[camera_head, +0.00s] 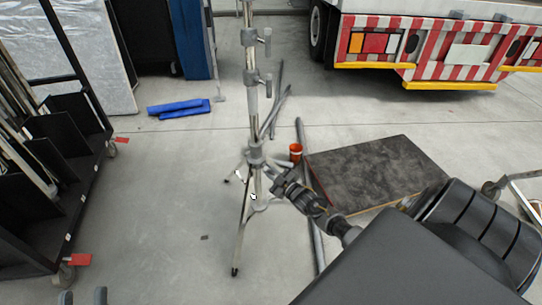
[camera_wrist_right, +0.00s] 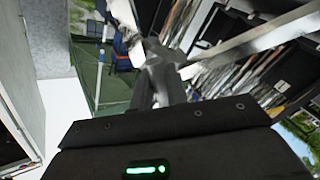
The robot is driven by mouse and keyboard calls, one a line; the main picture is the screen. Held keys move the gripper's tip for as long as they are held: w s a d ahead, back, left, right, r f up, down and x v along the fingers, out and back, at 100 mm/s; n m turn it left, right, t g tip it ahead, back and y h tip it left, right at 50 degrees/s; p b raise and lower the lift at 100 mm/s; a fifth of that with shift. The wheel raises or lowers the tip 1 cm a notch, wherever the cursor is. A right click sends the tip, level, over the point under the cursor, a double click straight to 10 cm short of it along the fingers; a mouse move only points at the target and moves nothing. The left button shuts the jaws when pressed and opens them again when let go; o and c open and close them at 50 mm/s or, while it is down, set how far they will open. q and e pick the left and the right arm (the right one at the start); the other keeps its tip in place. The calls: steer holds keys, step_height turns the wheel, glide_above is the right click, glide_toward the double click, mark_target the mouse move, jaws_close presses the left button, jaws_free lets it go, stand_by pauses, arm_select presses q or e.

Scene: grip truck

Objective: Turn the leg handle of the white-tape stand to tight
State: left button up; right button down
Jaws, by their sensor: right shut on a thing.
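A metal stand (camera_head: 251,95) stands upright on the floor in the middle of the head view, with several handles and collars along its column. A small white patch (camera_head: 253,197) shows low on it; I cannot tell whether it is tape. My right gripper (camera_head: 276,172) reaches in from the right and is shut on the leg handle beside the lower collar (camera_head: 255,155); the gripper mostly hides that handle. In the right wrist view, blurred metal stand parts (camera_wrist_right: 160,52) lie just beyond the gripper.
A dark cart (camera_head: 60,205) with panels stands at left. A truck (camera_head: 430,48) stands at back right.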

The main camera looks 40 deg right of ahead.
steer(key=m+p, duration=0.1)
steer(key=m, duration=0.2)
steer(key=shift+a+m, duration=0.15)
steer(key=shift+m, duration=0.25)
arm_select(q)
steer(key=shift+w+d+f+g+y, duration=0.2)
steer(key=shift+f+g+y, duration=0.1)
steer(key=shift+f+g, duration=0.5)
steer(key=shift+w+d+f+g+y, duration=0.15)
steer(key=shift+f+g+y, duration=0.15)
steer(key=shift+f+g, duration=0.45)
arm_select(e)
steer(key=shift+m, duration=0.8)
arm_select(q)
steer(key=shift+s+f, duration=0.1)
arm_select(e)
steer(key=shift+a, duration=0.1)
steer(key=c, duration=1.4)
jaws_free()
